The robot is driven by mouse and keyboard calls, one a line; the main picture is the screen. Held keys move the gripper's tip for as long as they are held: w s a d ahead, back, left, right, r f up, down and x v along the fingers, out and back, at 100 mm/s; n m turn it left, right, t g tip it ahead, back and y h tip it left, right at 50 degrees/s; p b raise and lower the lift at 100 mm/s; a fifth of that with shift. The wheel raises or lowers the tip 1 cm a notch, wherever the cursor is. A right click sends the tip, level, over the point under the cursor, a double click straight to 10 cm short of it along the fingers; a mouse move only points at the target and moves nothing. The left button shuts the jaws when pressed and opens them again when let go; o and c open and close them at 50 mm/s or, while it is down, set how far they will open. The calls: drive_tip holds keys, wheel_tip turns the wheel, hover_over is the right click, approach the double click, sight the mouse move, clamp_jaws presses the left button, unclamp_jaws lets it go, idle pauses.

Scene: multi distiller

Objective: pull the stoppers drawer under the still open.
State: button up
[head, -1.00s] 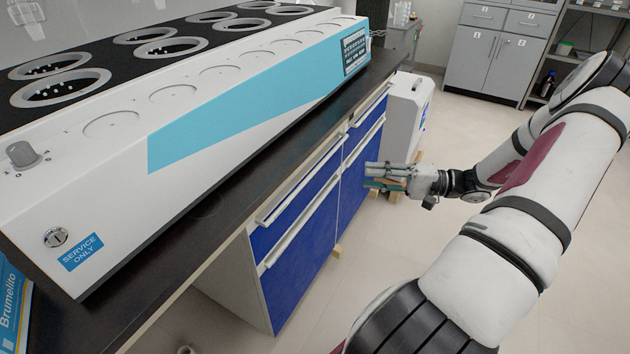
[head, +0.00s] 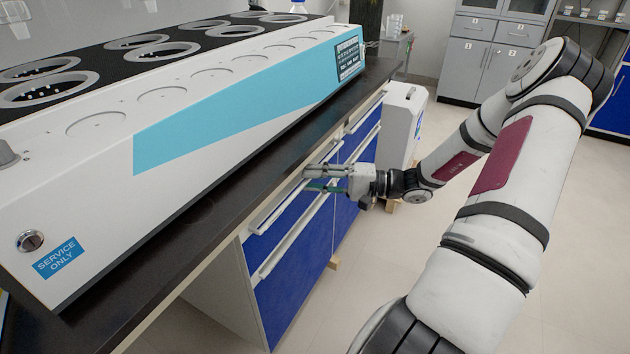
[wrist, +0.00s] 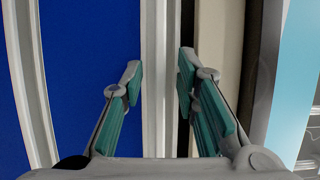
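The still (head: 225,120) is a long white unit with a blue panel on the dark bench. Under it is a cabinet with blue fronts and long pale handles. The near upper drawer (head: 283,222) looks closed; no stoppers label is legible. My gripper (head: 312,179) is at the far end of this drawer's handle (head: 278,208). In the wrist view, my gripper (wrist: 160,82) is open, with its teal-padded fingers on either side of a pale upright bar, apparently the handle (wrist: 158,120). I cannot tell whether the fingers touch it.
The dark bench edge (head: 215,215) overhangs just above the drawers. A lower blue front (head: 290,285) with its own handle is below. A white box-like unit (head: 400,125) stands on the floor beyond the cabinet. The floor in front is clear.

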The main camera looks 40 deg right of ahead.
clamp_jaws()
drive_tip(key=shift+s, duration=0.1)
